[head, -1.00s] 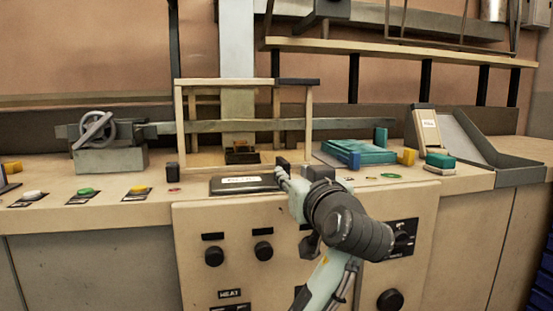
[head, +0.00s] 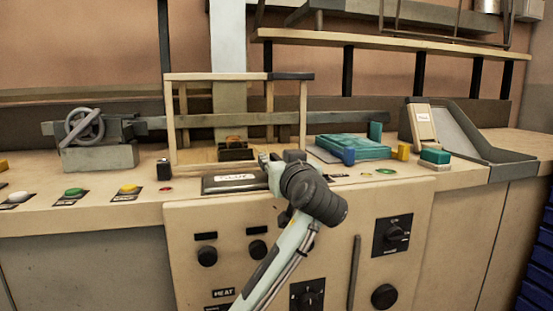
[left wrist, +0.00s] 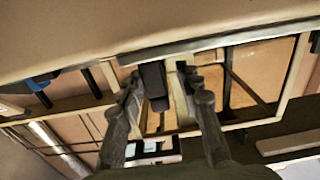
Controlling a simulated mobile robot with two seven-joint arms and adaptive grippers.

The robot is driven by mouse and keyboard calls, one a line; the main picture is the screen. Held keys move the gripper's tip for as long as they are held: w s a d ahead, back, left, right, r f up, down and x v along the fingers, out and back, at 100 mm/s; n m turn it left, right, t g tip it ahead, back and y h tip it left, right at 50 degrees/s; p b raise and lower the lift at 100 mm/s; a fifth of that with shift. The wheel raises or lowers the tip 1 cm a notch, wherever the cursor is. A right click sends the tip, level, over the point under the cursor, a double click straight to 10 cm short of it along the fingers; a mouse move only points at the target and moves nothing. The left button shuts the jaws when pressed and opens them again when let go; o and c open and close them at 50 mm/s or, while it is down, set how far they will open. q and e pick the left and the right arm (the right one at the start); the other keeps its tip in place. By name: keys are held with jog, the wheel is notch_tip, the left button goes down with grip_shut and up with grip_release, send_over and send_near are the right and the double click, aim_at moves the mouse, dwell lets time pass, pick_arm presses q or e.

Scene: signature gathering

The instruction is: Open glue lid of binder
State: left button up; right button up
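In the left wrist view, the two fingers of my left gripper (left wrist: 158,80) are apart. A dark block (left wrist: 154,86), which looks like the lid's handle, stands between them with gaps visible; I cannot tell whether either finger touches it. My right gripper is not in view.
A wooden frame (head: 169,127) stands just behind the lid. A clamp with a handwheel (head: 84,127) stands at the left. Knobs (head: 207,257) line the front panel.

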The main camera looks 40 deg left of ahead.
pick_arm(q)
jog(key=shift+c, duration=0.3)
grip_shut()
